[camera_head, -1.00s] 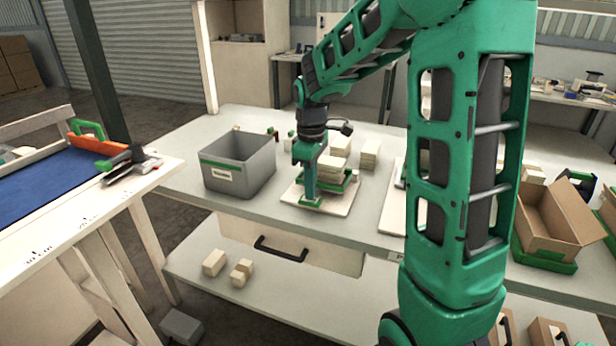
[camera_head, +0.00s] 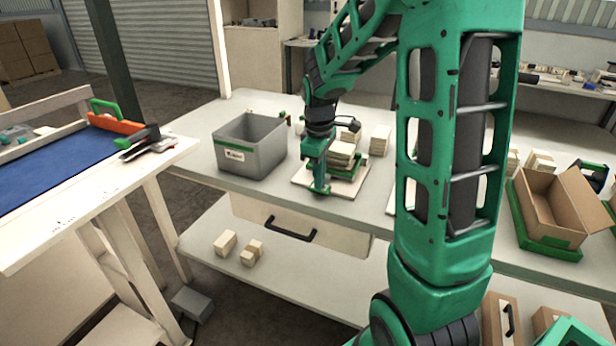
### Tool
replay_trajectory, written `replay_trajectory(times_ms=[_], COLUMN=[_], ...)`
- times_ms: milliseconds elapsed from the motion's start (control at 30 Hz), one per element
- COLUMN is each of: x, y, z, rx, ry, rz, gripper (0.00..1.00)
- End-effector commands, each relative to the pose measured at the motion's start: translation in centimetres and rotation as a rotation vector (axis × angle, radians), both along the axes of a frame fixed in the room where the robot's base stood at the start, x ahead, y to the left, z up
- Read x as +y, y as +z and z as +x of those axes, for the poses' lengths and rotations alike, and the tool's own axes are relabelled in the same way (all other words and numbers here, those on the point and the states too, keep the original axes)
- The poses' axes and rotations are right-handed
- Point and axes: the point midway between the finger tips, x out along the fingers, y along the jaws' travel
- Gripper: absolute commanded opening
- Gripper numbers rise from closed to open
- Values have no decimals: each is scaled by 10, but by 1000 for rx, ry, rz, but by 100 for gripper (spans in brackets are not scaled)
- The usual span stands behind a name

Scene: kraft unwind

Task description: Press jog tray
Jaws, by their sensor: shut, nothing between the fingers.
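The jog tray, a green tray (camera_head: 352,174) on a pale square board (camera_head: 348,188), sits on the workbench and holds stacked cream blocks or pads (camera_head: 342,150). My gripper (camera_head: 321,189) points down at the tray's left front side, low over the board. It is shut with nothing in it. The gripper and wrist hide part of the tray's left side, so I cannot tell whether the fingertips touch the tray.
A grey bin (camera_head: 250,146) with a green band stands left of the tray. Another pale stack (camera_head: 380,139) stands behind right. An open cardboard box (camera_head: 555,205) is at the right. A cutting table with blue mat (camera_head: 60,165) stands at left. A drawer (camera_head: 290,226) hangs below the bench.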

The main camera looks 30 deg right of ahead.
Motion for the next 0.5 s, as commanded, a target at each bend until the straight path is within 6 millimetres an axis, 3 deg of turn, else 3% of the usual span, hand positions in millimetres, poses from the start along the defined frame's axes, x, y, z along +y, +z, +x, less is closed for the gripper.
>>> replay_trajectory(times_ms=[267,500], x=[1,2], y=[-12,-5], z=[-5,-4], rx=[19,17], ry=[0,1], rz=[8,7], gripper=[0,0])
